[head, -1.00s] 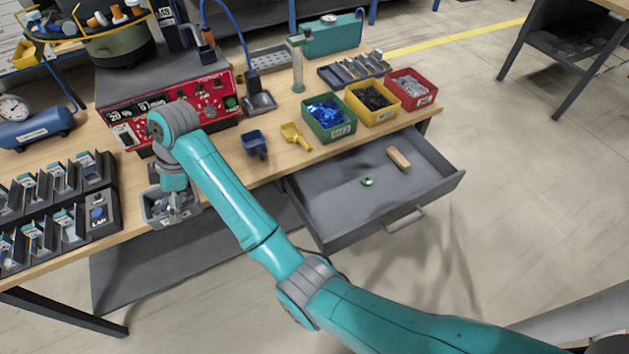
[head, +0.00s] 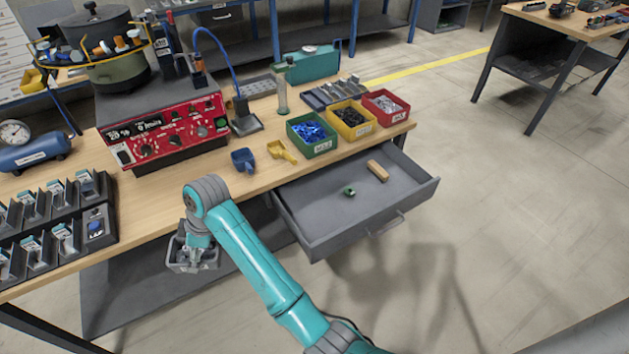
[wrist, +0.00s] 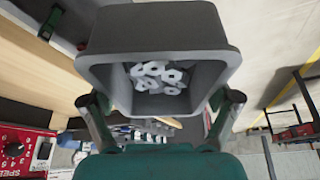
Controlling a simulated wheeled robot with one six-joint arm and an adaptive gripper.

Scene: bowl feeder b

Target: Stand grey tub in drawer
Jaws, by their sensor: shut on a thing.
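The grey tub (head: 178,262) hangs from my gripper (head: 195,255) in front of the bench's front edge, left of the drawer. In the wrist view the tub (wrist: 165,38) fills the upper middle, and several pale hex nuts (wrist: 157,76) show inside it. The fingers of my gripper (wrist: 161,98) press on its two sides. The grey drawer (head: 315,222) is pulled out under the bench, right of my arm. A wooden block (head: 378,171) and a small green piece (head: 349,191) lie in it; its front left floor is bare.
Above the drawer, the bench (head: 225,187) bears a blue scoop (head: 244,160), a yellow scoop (head: 281,151), and green (head: 312,136), yellow (head: 352,121) and red (head: 386,106) bins. A red control box (head: 165,130) stands behind my wrist. Open floor lies before the drawer.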

